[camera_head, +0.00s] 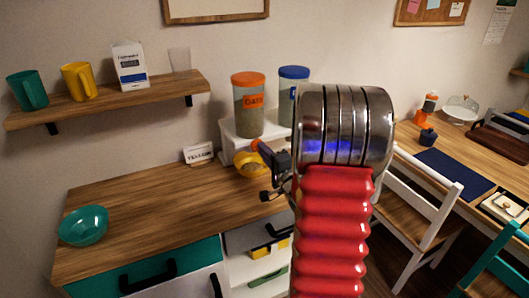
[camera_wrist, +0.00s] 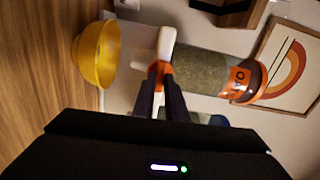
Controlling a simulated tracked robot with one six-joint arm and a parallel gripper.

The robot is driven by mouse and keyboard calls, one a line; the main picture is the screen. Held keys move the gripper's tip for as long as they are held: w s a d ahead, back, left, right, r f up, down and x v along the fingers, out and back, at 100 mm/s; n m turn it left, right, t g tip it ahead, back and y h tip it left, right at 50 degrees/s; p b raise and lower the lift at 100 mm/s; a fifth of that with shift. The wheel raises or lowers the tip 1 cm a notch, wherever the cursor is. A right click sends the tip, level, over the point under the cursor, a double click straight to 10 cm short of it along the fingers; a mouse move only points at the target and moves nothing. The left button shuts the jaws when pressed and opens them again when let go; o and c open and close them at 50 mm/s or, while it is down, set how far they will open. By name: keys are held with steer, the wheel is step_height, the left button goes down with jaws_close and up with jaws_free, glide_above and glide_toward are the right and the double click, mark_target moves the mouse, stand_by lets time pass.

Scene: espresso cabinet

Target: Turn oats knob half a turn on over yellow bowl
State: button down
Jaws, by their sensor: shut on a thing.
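The oats dispenser (camera_head: 248,108) is a clear jar with an orange lid and an orange label, on a white stand. It also shows sideways in the wrist view (camera_wrist: 212,74). Its small orange knob (camera_wrist: 160,68) is between my gripper's fingertips (camera_wrist: 161,72), which are shut on it. My gripper (camera_head: 268,155) reaches the stand's front from the right in the head view. The yellow bowl (camera_head: 247,168) stands on the counter below the knob, partly hidden by my gripper. It also shows in the wrist view (camera_wrist: 98,54). I cannot tell what is in it.
A blue-lidded jar (camera_head: 292,84) stands right of the oats, partly hidden by my arm. A small sign (camera_head: 199,152) stands left of the stand. A teal bowl (camera_head: 84,225) is at the counter's left end. The counter between is clear. A shelf (camera_head: 110,98) holds cups above.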

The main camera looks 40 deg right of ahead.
steer(key=shift+s+d+f+m, duration=0.15)
steer(key=shift+s+f+m, duration=0.1)
steer(key=shift+m, duration=0.15)
steer(key=c, duration=2.2)
jaws_free()
steer(key=o, duration=0.4)
steer(key=shift+w+r, duration=0.15)
